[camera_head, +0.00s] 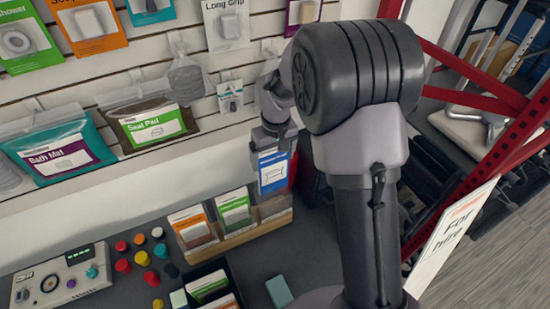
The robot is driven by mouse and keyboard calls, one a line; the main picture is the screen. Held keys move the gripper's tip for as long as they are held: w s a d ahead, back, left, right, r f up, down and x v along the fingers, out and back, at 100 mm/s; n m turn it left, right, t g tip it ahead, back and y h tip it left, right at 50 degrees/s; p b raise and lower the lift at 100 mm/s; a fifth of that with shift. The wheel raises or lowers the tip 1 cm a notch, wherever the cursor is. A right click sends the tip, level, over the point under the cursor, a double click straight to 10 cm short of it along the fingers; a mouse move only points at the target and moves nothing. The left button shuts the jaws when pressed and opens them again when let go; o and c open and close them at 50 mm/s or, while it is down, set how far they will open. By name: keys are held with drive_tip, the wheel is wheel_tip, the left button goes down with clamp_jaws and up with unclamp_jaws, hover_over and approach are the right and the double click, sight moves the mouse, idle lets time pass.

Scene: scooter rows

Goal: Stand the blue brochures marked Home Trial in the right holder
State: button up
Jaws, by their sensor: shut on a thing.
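My gripper (274,142) is shut on a blue and white brochure (273,173) at its top edge. The brochure hangs roughly upright, and its print is too small to read. Below is a clear holder on a wooden base (240,239) with three compartments. The left one holds an orange brochure (192,227) and the middle one a green brochure (234,211). The right compartment (272,206) shows no brochure standing fully in it. The blue brochure's lower edge is at its top; I cannot tell whether it is inside. My arm hides the area to the right.
A black box (229,270) with more brochures stands in front of the holder, beside a teal block (279,291). Several coloured knobs (141,258) and a control box (62,277) are at left. Packs hang on the slatted wall. A red rack (485,85) stands at right.

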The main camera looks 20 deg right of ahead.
sight(276, 152)
wheel_tip(276, 152, down, 14)
drive_tip(key=b, duration=0.9)
drive_tip(key=shift+r+b, duration=0.25)
drive_tip(key=shift+b, duration=0.15)
drive_tip(key=o, duration=1.6)
drive_tip(key=shift+r, duration=0.1)
drive_tip(key=r+p, duration=0.1)
drive_tip(key=r, duration=0.4)
drive_tip(key=s+r+p, duration=0.1)
drive_tip(key=r+p, duration=0.1)
drive_tip(key=r, duration=0.4)
drive_tip(key=s+r+p, duration=0.1)
drive_tip(key=r+p, duration=0.1)
drive_tip(key=r, duration=0.4)
drive_tip(key=shift+d+r, duration=0.15)
drive_tip(key=shift+d, duration=0.1)
drive_tip(key=s+a+m+t+b, duration=0.1)
drive_tip(key=s+m+b, duration=0.1)
drive_tip(key=s, duration=0.6)
drive_tip(key=s+a+m+t+y+b, duration=0.1)
drive_tip(key=s+b, duration=0.3)
drive_tip(key=s, duration=0.5)
drive_tip(key=s+a+m+t+b, duration=0.2)
drive_tip(key=s+m+b, duration=0.1)
drive_tip(key=s, duration=0.5)
drive_tip(key=shift+s+a+f+m+y+b, duration=0.2)
drive_tip(key=shift+m+y+b, duration=0.1)
drive_tip(key=shift+y+b, duration=0.1)
